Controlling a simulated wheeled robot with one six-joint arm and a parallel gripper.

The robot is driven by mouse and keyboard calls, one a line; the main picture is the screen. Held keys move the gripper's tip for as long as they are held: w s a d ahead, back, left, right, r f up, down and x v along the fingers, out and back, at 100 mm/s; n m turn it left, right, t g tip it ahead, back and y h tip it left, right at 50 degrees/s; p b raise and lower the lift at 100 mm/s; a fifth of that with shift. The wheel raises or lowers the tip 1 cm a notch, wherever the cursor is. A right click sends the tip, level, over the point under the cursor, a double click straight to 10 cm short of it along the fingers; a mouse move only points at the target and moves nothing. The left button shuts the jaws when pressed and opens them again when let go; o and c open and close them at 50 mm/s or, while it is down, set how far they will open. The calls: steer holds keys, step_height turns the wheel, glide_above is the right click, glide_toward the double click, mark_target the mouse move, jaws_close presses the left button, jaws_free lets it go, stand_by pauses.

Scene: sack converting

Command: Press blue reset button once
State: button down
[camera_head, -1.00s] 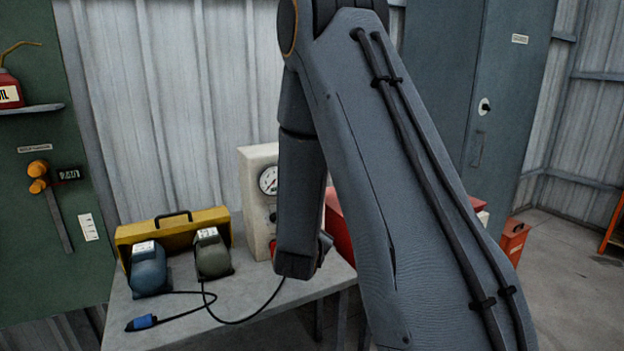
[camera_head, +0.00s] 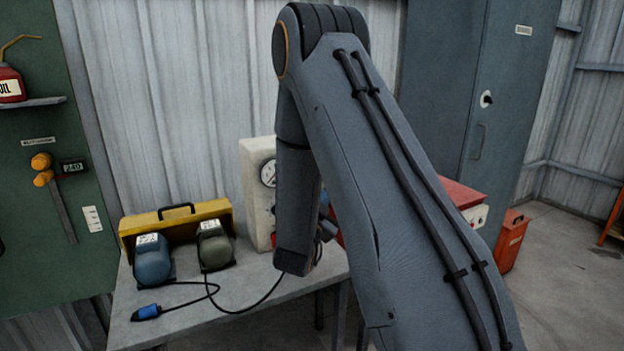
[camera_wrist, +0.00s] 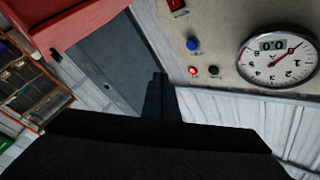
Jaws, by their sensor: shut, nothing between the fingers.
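The blue reset button (camera_wrist: 193,44) shows in the wrist view on the cream panel of a control box (camera_wrist: 230,20). The picture there is turned over. A lit red lamp or button (camera_wrist: 193,71) and a dark button (camera_wrist: 213,71) sit close to it. My gripper (camera_wrist: 160,80) is shut and empty, with its tip below and left of the blue button in that picture, apart from it. In the head view the cream box (camera_head: 257,180) stands on the bench, and my arm hides most of its front and the button.
A dial gauge (camera_wrist: 277,55) reading 0.0 and a red switch (camera_wrist: 177,8) share the panel. On the bench (camera_head: 235,298) are a yellow case (camera_head: 180,218), a blue motor-like unit (camera_head: 152,262), a green one (camera_head: 214,247) and a cable. A red box (camera_head: 465,195) is at right.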

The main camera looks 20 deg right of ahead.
steer(key=w+b, duration=0.1)
steer(key=w, duration=0.6)
steer(key=shift+b, duration=0.4)
steer(key=shift+a, duration=0.1)
stand_by(1.5)
steer(key=shift+w+b, duration=0.3)
steer(key=shift+w, duration=0.1)
steer(key=shift+w, duration=0.4)
stand_by(0.7)
steer(key=shift+s, duration=0.85)
steer(key=s+p, duration=0.1)
steer(key=s, duration=0.4)
stand_by(0.5)
